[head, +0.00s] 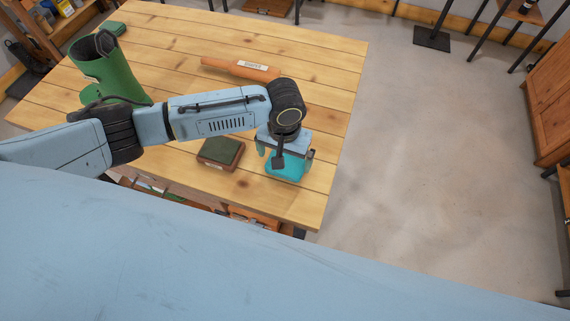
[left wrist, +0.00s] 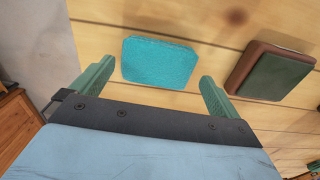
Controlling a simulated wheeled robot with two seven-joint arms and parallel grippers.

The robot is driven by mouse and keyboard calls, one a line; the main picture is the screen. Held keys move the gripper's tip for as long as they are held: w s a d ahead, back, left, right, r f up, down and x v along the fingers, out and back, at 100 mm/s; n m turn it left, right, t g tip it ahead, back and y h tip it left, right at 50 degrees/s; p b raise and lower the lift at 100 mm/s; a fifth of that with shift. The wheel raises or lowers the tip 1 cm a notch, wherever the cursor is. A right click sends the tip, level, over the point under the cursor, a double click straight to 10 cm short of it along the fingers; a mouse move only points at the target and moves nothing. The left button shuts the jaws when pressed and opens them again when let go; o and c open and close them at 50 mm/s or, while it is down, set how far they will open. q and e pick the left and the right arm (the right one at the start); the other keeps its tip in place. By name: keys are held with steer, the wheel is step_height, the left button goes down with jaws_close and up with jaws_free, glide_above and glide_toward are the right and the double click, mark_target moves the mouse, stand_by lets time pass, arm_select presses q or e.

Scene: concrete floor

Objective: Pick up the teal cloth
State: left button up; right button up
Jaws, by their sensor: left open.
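The teal cloth (head: 288,168) lies flat on the wooden table near its front right edge. It is a small rounded square, and my gripper partly covers it in the head view. In the left wrist view the teal cloth (left wrist: 160,62) shows whole, ahead of and between the fingertips. My left gripper (head: 284,156) is above the cloth, pointing down. Its green fingers (left wrist: 158,82) are apart with nothing between them. I cannot tell the exact height of the fingertips over the cloth. My right gripper is in neither view.
A brown block with a dark green top (head: 221,152) lies left of the cloth. A green boot (head: 115,70) stands at the table's left, and an orange-brown roll with a label (head: 240,69) lies farther back. The wooden table (head: 325,75) is bare at right; open floor lies beyond it.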

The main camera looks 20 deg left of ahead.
arm_select(q)
steer(key=shift+w+f, duration=0.1)
steer(key=shift+f, duration=1.3)
steer(key=c, duration=0.8)
step_height(320, 180, up, 10)
steer(key=shift+p, duration=0.3)
